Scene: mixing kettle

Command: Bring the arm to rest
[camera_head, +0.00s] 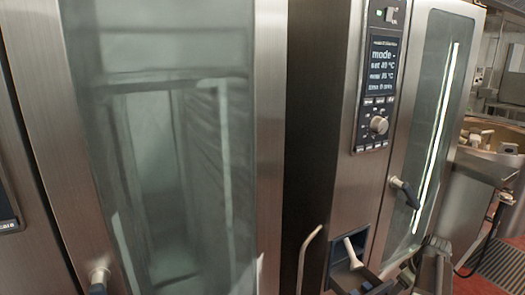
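Dark grey parts that look like my arm (432,268) show at the bottom edge, right of the middle, in the head view. They are in front of the lower part of the right oven. I cannot make out the fingertips of my gripper among them, so its opening and anything in it cannot be told.
A tall steel oven with a glass door (160,150) fills the left. A second oven has a control panel (383,65), a dark door handle (405,192) and a small recess with a light lever (353,250). A large steel kettle (490,160) stands at the far right, above a floor grate (500,262).

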